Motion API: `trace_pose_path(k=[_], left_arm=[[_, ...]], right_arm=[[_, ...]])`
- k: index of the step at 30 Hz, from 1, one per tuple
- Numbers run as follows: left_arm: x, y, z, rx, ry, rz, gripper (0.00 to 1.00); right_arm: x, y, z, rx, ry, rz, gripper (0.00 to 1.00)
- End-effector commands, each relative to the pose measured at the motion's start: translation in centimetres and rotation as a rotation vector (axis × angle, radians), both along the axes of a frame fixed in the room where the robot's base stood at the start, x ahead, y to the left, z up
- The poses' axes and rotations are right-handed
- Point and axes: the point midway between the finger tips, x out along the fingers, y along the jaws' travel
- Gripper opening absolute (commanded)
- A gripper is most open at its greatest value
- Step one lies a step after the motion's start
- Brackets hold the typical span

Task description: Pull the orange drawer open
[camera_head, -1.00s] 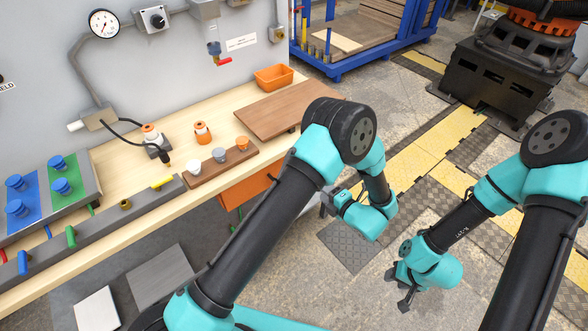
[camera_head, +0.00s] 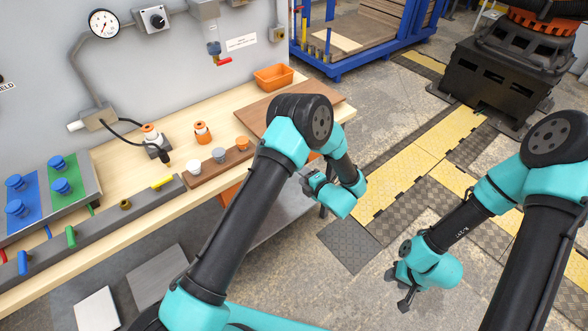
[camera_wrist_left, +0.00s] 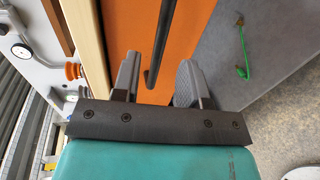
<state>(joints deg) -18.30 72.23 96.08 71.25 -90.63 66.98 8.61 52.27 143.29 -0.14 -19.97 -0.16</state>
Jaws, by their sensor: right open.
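The orange drawer front (camera_wrist_left: 190,25) fills the middle of the left wrist view, with a dark bar handle (camera_wrist_left: 164,40) standing out from it. In the head view only small parts of the drawer (camera_head: 229,193) show under the bench, behind my left arm. My left gripper (camera_wrist_left: 158,82) faces the drawer front, its fingers apart on either side of the handle. It looks open, with gaps between fingers and bar. In the head view the left gripper (camera_head: 305,178) is at the bench's front edge, its fingertips hard to see. My right gripper (camera_head: 404,298) is open and empty, low over the floor.
The wooden bench top (camera_head: 110,175) carries a brown board (camera_head: 245,110), an orange bin (camera_head: 273,77), a holder with small cups (camera_head: 205,172) and a grey rail (camera_head: 100,222).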

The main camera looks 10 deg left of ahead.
Motion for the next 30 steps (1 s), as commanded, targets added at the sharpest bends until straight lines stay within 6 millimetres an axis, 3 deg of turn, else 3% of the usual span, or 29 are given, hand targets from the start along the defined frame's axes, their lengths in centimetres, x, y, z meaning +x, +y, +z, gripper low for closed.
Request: trace_pose_path(k=[9,22,30], left_arm=[[2.9,3.8,-1.0,0.0,0.0,0.002,0.4],[3.6,4.6,-1.2,0.001,0.001,0.0,0.4],[3.5,4.6,-1.2,0.001,0.001,0.0,0.16]], right_arm=[[0.0,0.0,0.0,0.0,0.0,0.0,0.43],[0.0,0.0,0.0,0.0,0.0,0.0,0.43],[0.0,0.0,0.0,0.0,0.0,0.0,0.43]])
